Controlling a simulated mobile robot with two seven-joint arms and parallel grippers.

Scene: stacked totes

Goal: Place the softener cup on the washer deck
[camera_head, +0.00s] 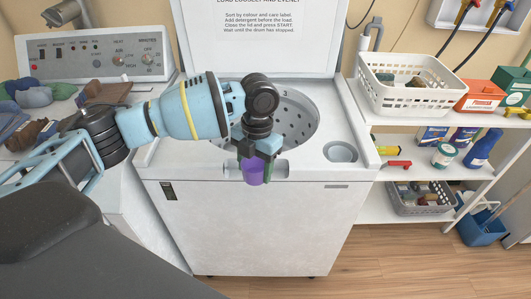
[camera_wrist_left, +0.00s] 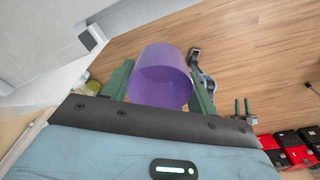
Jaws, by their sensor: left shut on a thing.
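The purple softener cup (camera_head: 254,172) is held between the green fingers of my left gripper (camera_head: 257,163). It hangs at the front edge of the washer deck (camera_head: 305,165) in the head view; whether it touches the deck I cannot tell. In the left wrist view the cup (camera_wrist_left: 161,77) sits between the two fingers, with its round rim showing. The white deck surrounds the open drum (camera_head: 295,125) and has a round recess (camera_head: 341,151) at its right. My right gripper (camera_wrist_left: 243,106) shows small in the left wrist view, its two green fingers apart and empty.
The raised lid (camera_head: 280,40) stands behind the drum. A second machine with a control panel (camera_head: 95,55) and folded cloths is at the left. A shelf at the right holds a white basket (camera_head: 415,98), boxes and bottles. The deck's front right is clear.

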